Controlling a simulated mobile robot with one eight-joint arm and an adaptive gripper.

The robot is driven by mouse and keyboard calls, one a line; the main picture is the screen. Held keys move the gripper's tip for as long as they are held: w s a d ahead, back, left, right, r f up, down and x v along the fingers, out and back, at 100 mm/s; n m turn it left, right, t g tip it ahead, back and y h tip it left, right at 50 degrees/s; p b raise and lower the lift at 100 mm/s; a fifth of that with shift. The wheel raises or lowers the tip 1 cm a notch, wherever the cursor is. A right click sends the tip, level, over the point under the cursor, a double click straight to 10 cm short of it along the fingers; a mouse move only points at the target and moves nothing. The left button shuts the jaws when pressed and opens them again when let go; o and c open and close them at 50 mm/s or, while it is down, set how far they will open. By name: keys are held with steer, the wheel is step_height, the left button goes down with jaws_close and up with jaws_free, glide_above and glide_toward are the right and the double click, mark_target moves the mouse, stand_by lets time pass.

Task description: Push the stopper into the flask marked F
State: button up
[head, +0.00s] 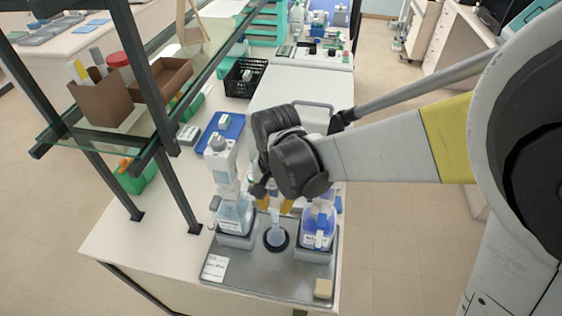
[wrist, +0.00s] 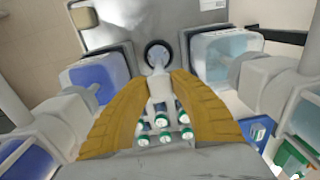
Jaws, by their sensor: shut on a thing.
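A small pale-blue flask (head: 276,237) stands in a dark ring in the middle of the grey metal tray (head: 262,281). Its letter is not readable. My gripper (head: 273,204) is directly above it, with yellow fingers pointing down. In the wrist view, my gripper (wrist: 164,80) is closed around a pale, narrow piece (wrist: 160,82), apparently the stopper, lined up over the dark ring (wrist: 148,46). The fingers cover much of it, so I cannot tell how deep it sits in the neck.
A bottle with pale-blue liquid (head: 234,214) stands left of the flask, and a bottle with violet-blue liquid (head: 318,229) stands close on the right. A beige block (head: 323,288) lies at the tray's front right. A shelf post (head: 176,190) rises at the left.

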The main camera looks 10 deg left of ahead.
stand_by(0.3)
steer(key=o, duration=1.3)
steer(key=shift+r+p, duration=2.1)
steer(key=shift+r, duration=0.9)
jaws_close()
